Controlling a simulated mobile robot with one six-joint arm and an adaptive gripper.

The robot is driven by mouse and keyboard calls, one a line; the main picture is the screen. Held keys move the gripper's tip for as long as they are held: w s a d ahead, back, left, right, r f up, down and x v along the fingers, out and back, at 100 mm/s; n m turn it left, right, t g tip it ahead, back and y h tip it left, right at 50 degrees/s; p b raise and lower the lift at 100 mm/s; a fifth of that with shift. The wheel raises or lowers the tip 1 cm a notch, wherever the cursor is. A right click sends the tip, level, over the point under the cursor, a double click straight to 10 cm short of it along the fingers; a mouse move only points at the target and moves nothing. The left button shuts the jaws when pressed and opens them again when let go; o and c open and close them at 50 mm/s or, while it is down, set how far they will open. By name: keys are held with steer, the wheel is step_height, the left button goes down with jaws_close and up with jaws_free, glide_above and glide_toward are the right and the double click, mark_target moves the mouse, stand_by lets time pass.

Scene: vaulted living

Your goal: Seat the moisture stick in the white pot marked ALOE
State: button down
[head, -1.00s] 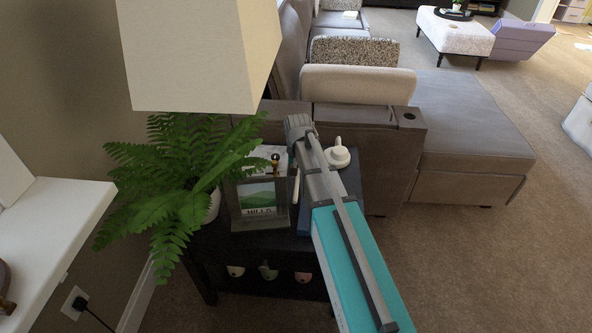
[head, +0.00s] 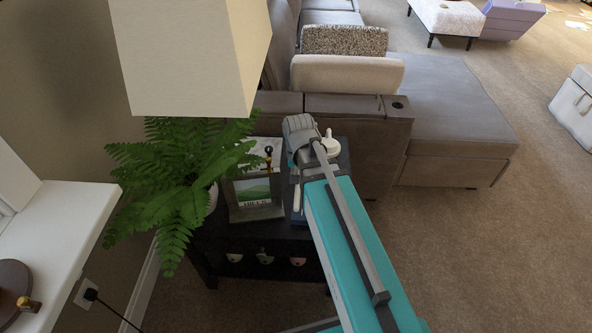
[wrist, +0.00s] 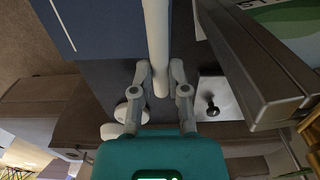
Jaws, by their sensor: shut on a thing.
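My gripper (wrist: 160,76) is shut on a slim white stick (wrist: 156,35) in the wrist view; this looks like the moisture stick. In the head view the white stick (head: 297,194) shows beside the picture frame, above the dark side table. The gripper's fingers are hidden there behind my wrist. No ALOE mark can be read in either view. A white pot (head: 212,198) is partly hidden under the fern. Small rounded pale shapes, one of them (head: 264,257), show at the table's lower front; I cannot tell whether they are pots.
A picture frame (head: 256,196) stands close to the stick, and also shows in the wrist view (wrist: 262,70). A blue flat thing (wrist: 112,28) lies on the table. A small white object (head: 330,143) stands behind my arm. The fern (head: 170,165) and lampshade (head: 195,55) crowd the left.

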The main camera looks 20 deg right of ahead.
steer(key=shift+s+r, duration=0.1)
stand_by(0.7)
step_height(320, 180, up, 21)
steer(key=p, duration=2.1)
steer(key=shift+s, duration=0.15)
